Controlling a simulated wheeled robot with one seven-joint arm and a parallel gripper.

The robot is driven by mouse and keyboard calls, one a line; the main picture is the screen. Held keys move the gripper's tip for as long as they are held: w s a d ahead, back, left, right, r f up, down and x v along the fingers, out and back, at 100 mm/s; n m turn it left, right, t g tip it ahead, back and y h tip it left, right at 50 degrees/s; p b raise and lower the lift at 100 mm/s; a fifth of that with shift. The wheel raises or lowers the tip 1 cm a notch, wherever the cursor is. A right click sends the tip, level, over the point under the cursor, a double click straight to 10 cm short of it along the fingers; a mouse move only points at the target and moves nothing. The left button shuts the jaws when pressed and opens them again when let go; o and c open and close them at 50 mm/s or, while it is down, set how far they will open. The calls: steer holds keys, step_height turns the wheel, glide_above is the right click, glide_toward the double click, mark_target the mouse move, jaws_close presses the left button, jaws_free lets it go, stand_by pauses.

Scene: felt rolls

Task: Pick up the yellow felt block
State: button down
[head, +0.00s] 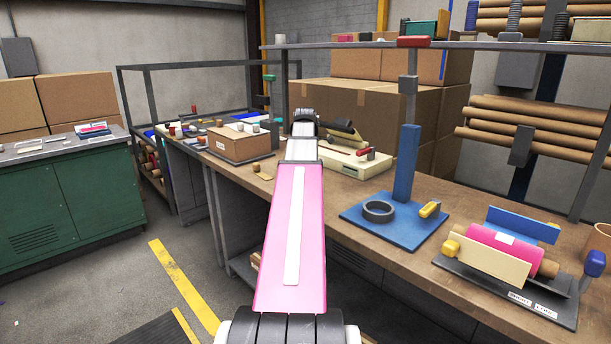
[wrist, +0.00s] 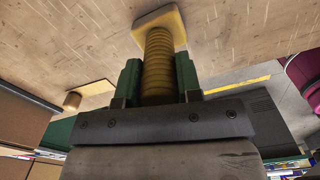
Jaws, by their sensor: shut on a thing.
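The yellow felt block (wrist: 157,50) shows in the wrist view as a ribbed yellow column with a flat, square, paler end. My gripper (wrist: 159,82) has its two green fingers on either side of the ribbed column and is shut on it. The square end points away from my gripper, toward the wooden bench top (wrist: 60,45); I cannot tell whether it touches the bench. In the head view my gripper (head: 303,128) is over the far part of the bench, and my pink arm covers the area below it. I cannot make out the block there.
A brown carton (head: 240,145) stands left of my gripper, and a cream machine (head: 345,158) stands to its right. Nearer are a blue plate with a post (head: 405,165) and a black ring (head: 378,210). A pink roll (head: 505,243) lies at the bench's right end.

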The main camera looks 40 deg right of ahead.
steer(key=shift+r, duration=0.55)
steer(key=r, duration=0.1)
steer(key=a+r, duration=0.1)
steer(key=r, duration=0.1)
steer(key=shift+w+r, duration=0.1)
steer(key=shift+r, duration=0.2)
steer(key=w+a+r, duration=0.2)
steer(key=a+r, duration=0.4)
steer(key=a, duration=0.4)
steer(key=shift+w+a+r, duration=0.15)
steer(key=shift+w+a, duration=0.05)
steer(key=c, duration=1.7)
jaws_free()
jaws_close()
